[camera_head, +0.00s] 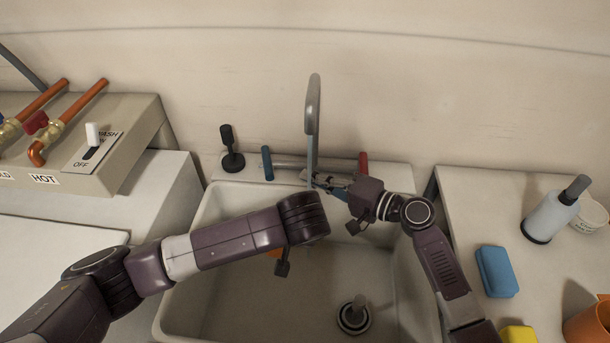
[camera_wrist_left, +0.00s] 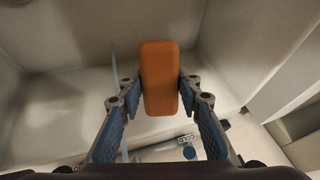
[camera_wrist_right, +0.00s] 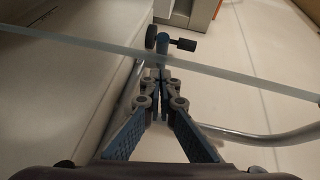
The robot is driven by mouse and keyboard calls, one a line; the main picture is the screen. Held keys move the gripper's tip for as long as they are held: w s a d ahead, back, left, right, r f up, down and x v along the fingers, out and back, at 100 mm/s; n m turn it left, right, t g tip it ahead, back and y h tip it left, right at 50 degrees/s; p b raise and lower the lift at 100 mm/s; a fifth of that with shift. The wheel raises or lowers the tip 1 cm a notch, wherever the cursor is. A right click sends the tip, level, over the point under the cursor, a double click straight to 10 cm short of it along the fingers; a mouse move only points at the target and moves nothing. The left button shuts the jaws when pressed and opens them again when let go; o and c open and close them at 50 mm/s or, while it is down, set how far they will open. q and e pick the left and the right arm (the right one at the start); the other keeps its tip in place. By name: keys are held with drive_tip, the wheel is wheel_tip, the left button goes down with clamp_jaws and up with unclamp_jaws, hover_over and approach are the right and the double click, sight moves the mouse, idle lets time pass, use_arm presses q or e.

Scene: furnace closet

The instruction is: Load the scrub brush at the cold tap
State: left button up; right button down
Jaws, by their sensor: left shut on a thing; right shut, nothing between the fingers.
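The orange block that I take for the scrub brush (camera_wrist_left: 160,58) is between the fingers of my left gripper (camera_wrist_left: 157,92), over the sink. In the head view only a sliver of it (camera_head: 275,253) shows under my left arm. My right gripper (camera_head: 322,183) is shut and empty, close to the spout (camera_head: 313,105). The blue cold handle (camera_head: 267,163) is left of it and apart in the head view; in the right wrist view it (camera_wrist_right: 161,48) is straight beyond the fingertips. A pale band (camera_wrist_right: 235,82), apparently running water, crosses that view; a thin streak (camera_wrist_left: 115,70) passes left of the brush.
The red handle (camera_head: 363,163) is right of the spout. The basin (camera_head: 290,315) holds a dark round plug-like piece (camera_head: 354,315). A black upright piece (camera_head: 229,150) stands on the back ledge. A blue sponge (camera_head: 497,271) and white bottle (camera_head: 550,218) are on the right counter.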

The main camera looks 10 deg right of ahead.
sight(267, 163)
drive_tip(key=b+x, duration=0.1)
drive_tip(key=x, duration=0.6)
drive_tip(key=shift+w+a, duration=0.2)
drive_tip(key=shift+a, duration=0.15)
drive_tip(key=shift+a, duration=0.1)
